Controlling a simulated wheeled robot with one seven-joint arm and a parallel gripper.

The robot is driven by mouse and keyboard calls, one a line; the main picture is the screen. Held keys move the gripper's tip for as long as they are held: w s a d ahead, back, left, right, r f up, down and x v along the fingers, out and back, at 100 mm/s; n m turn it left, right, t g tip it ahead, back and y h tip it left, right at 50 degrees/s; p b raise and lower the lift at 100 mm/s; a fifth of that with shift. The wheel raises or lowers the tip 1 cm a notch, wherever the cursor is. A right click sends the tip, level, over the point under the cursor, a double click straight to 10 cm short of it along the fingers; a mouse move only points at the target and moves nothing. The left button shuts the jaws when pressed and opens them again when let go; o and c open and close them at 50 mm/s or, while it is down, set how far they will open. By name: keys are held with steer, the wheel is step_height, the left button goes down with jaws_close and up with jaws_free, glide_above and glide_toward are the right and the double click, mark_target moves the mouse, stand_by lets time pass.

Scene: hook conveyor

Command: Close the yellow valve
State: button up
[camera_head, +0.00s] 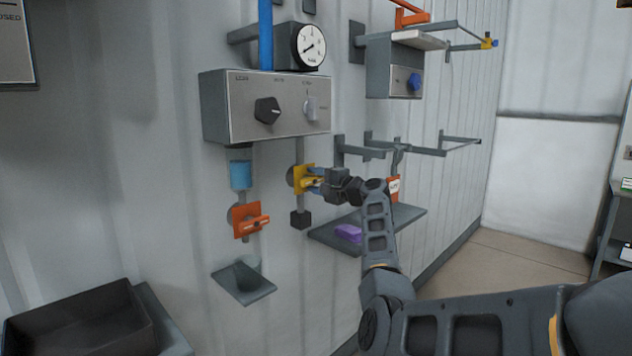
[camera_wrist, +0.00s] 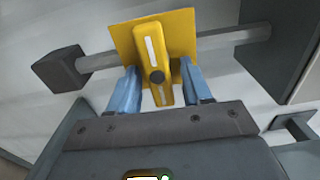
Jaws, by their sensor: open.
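The yellow valve (camera_head: 305,178) is on a grey vertical pipe on the wall, below a control box. In the wrist view the yellow valve's handle (camera_wrist: 158,62) is a bar with white stripes and a dark centre bolt, in front of a yellow square plate (camera_wrist: 186,35). The handle lies across the line of the pipe (camera_wrist: 230,38). My gripper (camera_head: 318,181) is at the valve. In the wrist view its two blue fingers (camera_wrist: 160,92) are open, one on each side of the handle's near end. Gaps show between fingers and handle, and I cannot tell any contact.
An orange valve (camera_head: 249,222) is on the left pipe, above a small grey shelf (camera_head: 244,284). The control box (camera_head: 225,110) with knobs is above. A grey shelf (camera_head: 410,222) with a purple block (camera_head: 349,233) is below right of my gripper. A dark bin (camera_head: 75,325) stands lower left.

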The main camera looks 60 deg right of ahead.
steer(key=b+v, duration=0.1)
steer(key=v, duration=0.6)
steer(key=shift+s, duration=0.4)
steer(key=shift+a+f, duration=0.1)
